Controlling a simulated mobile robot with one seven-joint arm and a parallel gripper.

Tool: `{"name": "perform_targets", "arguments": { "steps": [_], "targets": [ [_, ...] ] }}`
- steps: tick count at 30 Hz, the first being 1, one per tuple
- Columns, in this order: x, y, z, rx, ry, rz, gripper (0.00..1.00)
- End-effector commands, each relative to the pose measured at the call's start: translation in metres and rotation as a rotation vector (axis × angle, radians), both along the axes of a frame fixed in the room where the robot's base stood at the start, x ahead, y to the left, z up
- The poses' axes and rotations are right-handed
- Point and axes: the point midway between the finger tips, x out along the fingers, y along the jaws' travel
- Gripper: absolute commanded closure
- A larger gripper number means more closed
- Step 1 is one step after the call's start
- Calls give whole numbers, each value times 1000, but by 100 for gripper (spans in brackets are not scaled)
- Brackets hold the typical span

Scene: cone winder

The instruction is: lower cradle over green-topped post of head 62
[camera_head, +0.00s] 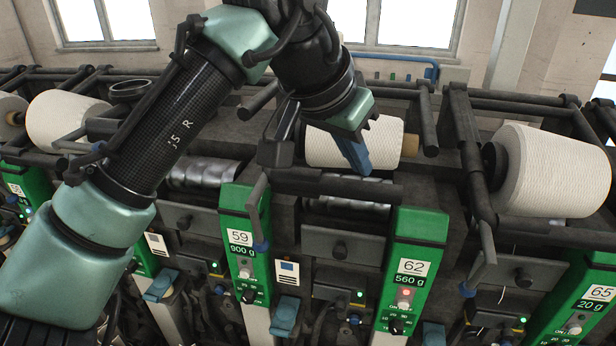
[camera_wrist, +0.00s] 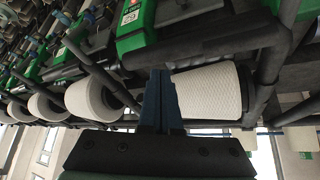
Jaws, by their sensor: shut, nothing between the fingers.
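Head 62's green-topped post (camera_head: 415,255) stands right of centre in the head view, with its number and 560 g display. A green post (camera_wrist: 136,25) also shows at the top of the wrist view. A dark cradle bar (camera_head: 335,186) runs in front of a white yarn cone (camera_head: 385,140), its right end behind and above the post. The same bar (camera_wrist: 205,45) seems to cross the wrist view above the cone (camera_wrist: 210,90). My gripper (camera_head: 360,165) is shut and empty, its blue fingers pointing down in front of the cone. Whether they touch the bar is unclear.
Head 59's post (camera_head: 240,245) stands to the left and head 65's post (camera_head: 580,300) to the right. Another cone (camera_head: 555,170) sits at the right, with a dark crank-shaped handle (camera_head: 485,235) near it. Dark rails and arms crowd the machine top.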

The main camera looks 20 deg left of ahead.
Motion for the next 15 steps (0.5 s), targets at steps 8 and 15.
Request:
{"name": "perform_targets", "arguments": {
  "steps": [8,15],
  "targets": [
    [-5,-1,11,-1,-4,-1,100],
    [-17,-4,32,-1,-3,0,100]
  ]
}}
